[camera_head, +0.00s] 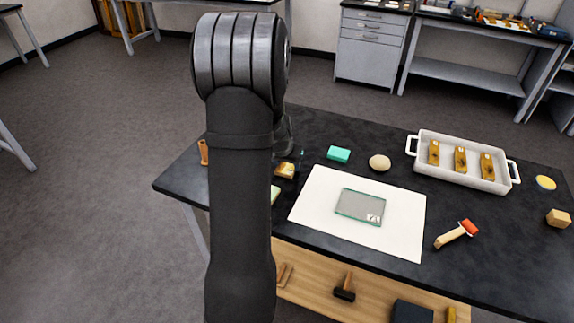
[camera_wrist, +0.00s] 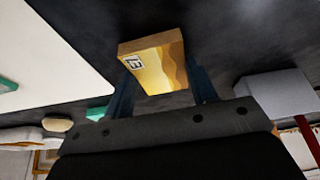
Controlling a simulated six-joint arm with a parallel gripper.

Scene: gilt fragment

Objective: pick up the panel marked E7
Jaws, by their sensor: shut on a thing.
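A small gilt panel (camera_wrist: 156,66) with wavy gold bands and a white label in one corner is between my gripper's two dark blue fingers (camera_wrist: 160,80) in the wrist view. The label is turned over in the picture and seems to read E7. My gripper (camera_head: 288,168) is shut on this panel. In the head view the panel (camera_head: 286,171) shows just right of my arm, left of the white sheet (camera_head: 310,205). I cannot tell whether it touches the black table (camera_head: 345,131) or hangs just above it.
A glass plate (camera_head: 358,204) with a label lies on the white sheet. A white tray (camera_head: 425,142) holds three gilt pieces (camera_head: 460,160). A green block (camera_head: 338,154), a beige round thing (camera_head: 380,162), a red-headed roller (camera_head: 457,233) and a wooden cube (camera_head: 558,218) stand around. My arm hides the table's left part.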

